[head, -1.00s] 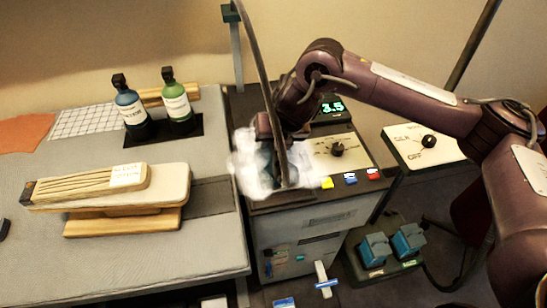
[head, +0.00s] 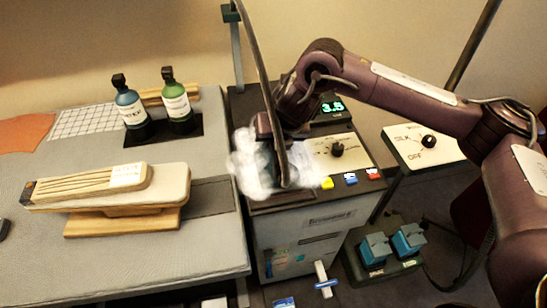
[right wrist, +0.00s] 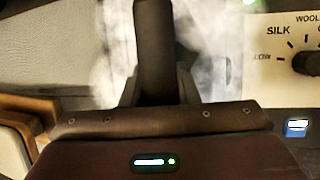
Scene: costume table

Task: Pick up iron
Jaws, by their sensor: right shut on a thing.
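The iron (head: 266,158) is mostly hidden in white steam at the left side of the control unit's top. Only a dark teal part of its body shows through, and a dark cord rises in front of it. My right gripper (head: 268,128) reaches down over it from the right and is shut on its handle. In the right wrist view the dark handle (right wrist: 153,50) runs upright between the fingers, with steam beyond it. I cannot tell whether the iron touches the surface under it. My left gripper is not in view.
The control unit (head: 315,217) has a dial, coloured buttons and a lit 3.5 display. Left of it, the grey table (head: 95,255) holds a padded wooden board (head: 165,190), a blue bottle (head: 131,108) and a green bottle (head: 177,103). Teal pedals (head: 408,240) stand low at right.

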